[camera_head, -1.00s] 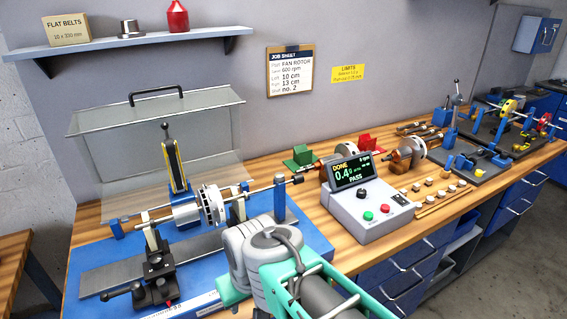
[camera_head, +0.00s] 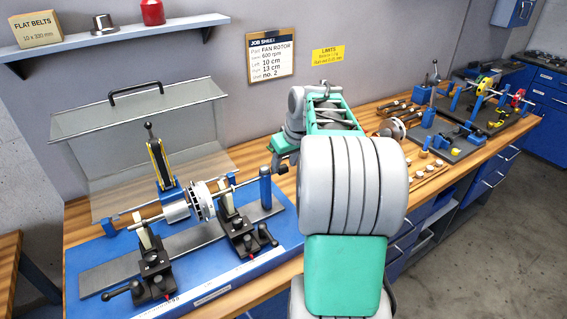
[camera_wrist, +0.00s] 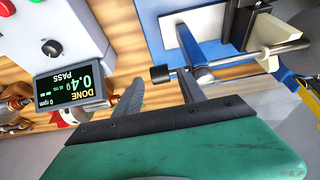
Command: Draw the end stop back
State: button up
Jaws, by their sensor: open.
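The end stop is a thin rod through a blue post (camera_head: 265,186) at the right end of the balancing machine. In the wrist view its black knob (camera_wrist: 160,74) sticks out on the left side of the blue post (camera_wrist: 200,58). My gripper (camera_wrist: 160,78) is open, with one dark finger on each side of the knob; I see no clear contact. The rotor (camera_head: 202,200) lies on its shaft across the machine's supports, and the shaft end (camera_wrist: 285,50) shows beyond the post.
A display box (camera_wrist: 72,85) reading DONE, 0.4 g, PASS, 0 rpm stands close beside my gripper. A raised clear cover (camera_head: 140,140) stands behind the machine. A second rotor (camera_head: 392,128) and other tools lie to the right. My arm hides the middle of the bench.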

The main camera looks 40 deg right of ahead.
jog(key=shift+w+f, duration=0.3)
jog(key=shift+f, duration=0.35)
jog(key=shift+c, duration=0.5)
grip_shut()
jog(key=shift+r, duration=0.1)
dwell(0.4)
